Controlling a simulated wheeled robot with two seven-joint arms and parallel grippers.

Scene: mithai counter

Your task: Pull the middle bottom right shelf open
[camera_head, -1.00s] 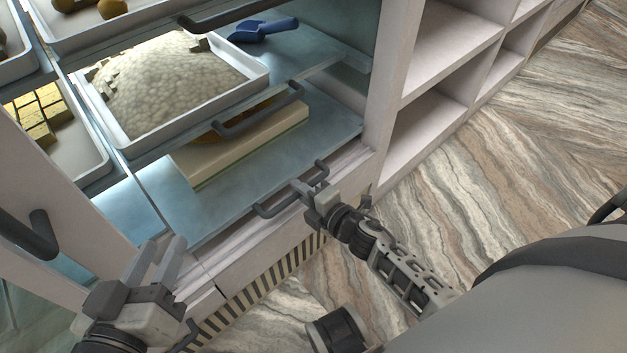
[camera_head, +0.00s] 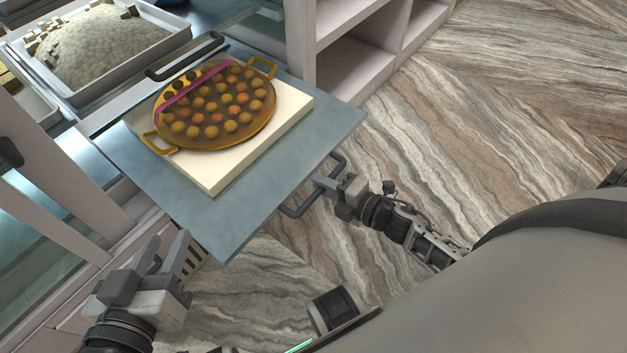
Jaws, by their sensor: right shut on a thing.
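The bottom right shelf (camera_head: 205,213) is a blue-grey panel pulled well out of the counter toward me. On it lies a cream board (camera_head: 270,130) with a round golden tray (camera_head: 195,143) of brown and orange sweets. A dark bar handle (camera_head: 295,209) is at the shelf's front edge. My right gripper (camera_head: 330,186) is shut on this handle. My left gripper (camera_head: 165,252) is at the lower left, apart from the shelf, with its fingers spread and nothing between them.
A white tray of pale sweets (camera_head: 105,50) sits on the shelf above, which has its own dark handle (camera_head: 185,57). Pale open cubbies (camera_head: 350,70) stand to the right. The marbled floor (camera_head: 480,110) at right is clear.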

